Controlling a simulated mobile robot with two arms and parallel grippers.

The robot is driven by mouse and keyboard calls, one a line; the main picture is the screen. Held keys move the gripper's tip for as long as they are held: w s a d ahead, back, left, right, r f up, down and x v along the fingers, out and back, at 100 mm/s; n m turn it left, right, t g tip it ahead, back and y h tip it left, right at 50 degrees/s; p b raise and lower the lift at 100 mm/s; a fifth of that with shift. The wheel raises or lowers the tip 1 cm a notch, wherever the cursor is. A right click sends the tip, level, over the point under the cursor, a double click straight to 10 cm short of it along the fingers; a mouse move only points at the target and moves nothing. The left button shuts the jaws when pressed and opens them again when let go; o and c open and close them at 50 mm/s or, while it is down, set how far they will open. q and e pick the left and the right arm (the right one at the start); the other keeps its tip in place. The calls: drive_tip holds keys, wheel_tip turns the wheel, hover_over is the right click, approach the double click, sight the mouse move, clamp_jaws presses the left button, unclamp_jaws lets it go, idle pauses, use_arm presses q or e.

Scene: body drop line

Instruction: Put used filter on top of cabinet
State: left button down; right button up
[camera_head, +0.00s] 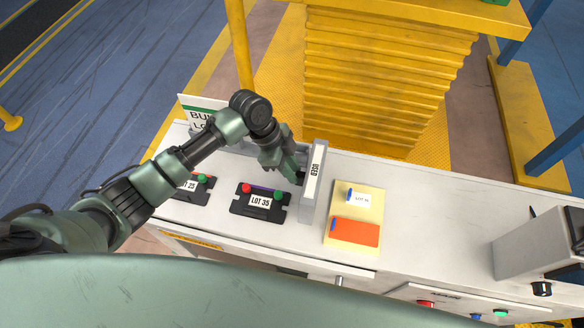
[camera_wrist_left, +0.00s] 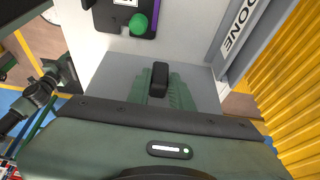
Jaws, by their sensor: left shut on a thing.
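My left gripper (camera_head: 298,177) reaches in from the left over the white cabinet top (camera_head: 420,215). Its green fingers are shut on a small black handle-like piece (camera_wrist_left: 160,80), seen between them in the left wrist view. Beyond the fingers is a grey surface (camera_wrist_left: 205,95). A grey upright wall (camera_head: 311,188) with a label stands just right of the gripper; the label reads DONE in the left wrist view (camera_wrist_left: 240,27). No thing is clearly marked as the used filter, and the arm hides what lies under it.
A grey box (camera_head: 535,245) stands far right. A yellow ribbed column (camera_head: 385,80) rises behind. The middle right top is clear.

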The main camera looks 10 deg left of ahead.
use_arm(q)
drive_tip(key=shift+f, duration=0.1)
drive_tip(key=c, duration=1.3)
unclamp_jaws()
drive_tip(key=shift+o, duration=0.2)
drive_tip(key=b+v, duration=0.2)
drive_tip(key=v, duration=1)
